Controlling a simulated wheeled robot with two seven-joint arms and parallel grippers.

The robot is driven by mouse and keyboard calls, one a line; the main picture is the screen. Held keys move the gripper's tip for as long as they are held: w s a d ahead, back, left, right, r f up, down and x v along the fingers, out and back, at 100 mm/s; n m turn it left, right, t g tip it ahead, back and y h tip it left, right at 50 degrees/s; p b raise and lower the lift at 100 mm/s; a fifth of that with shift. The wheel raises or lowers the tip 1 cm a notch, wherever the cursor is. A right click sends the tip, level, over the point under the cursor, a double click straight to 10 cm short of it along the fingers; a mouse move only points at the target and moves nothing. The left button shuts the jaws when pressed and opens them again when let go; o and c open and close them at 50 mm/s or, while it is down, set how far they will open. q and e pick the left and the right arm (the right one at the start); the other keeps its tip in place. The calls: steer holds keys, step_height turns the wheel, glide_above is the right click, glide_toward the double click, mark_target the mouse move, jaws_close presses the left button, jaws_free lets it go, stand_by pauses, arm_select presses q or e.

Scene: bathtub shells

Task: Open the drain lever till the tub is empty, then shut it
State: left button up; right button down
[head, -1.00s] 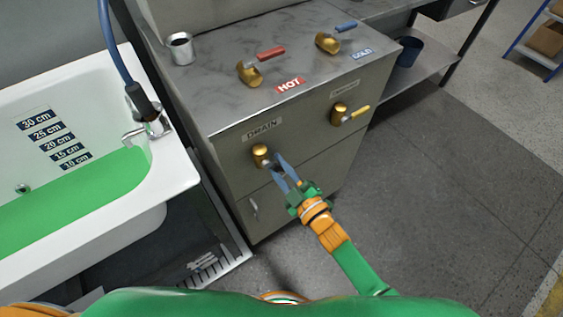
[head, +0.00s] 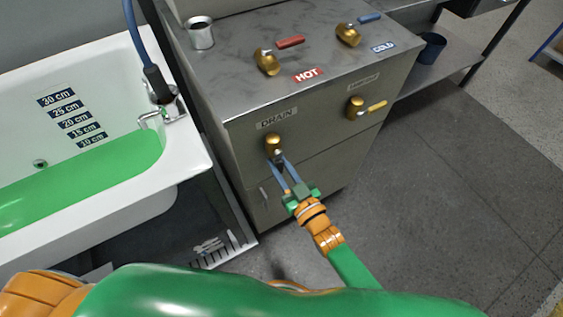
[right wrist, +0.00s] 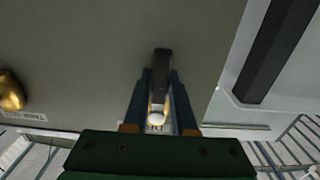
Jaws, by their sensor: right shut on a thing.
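The brass drain valve (head: 274,143) sits on the cabinet front under the DRAIN label (head: 277,119). My right gripper (head: 280,163) is shut on its dark lever, just below the brass body. In the right wrist view the dark lever (right wrist: 162,66) lies between the two blue fingers, with part of the DRAIN label behind. The white tub (head: 187,160) at the left holds green liquid (head: 95,173), its surface close to the lowest depth mark, 10 cm. My left gripper is out of view.
A second brass valve with a yellow lever (head: 357,106) is to the right on the cabinet front. Hot (head: 268,62) and cold (head: 348,34) valves and a metal cup (head: 200,32) are on top. A floor grate (head: 222,252) lies beside the tub. The floor at right is clear.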

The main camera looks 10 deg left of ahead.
stand_by(0.5)
steer(key=c, duration=0.7)
jaws_free()
steer(key=shift+a, duration=0.1)
steer(key=p+v, duration=0.1)
steer(key=v, duration=0.6)
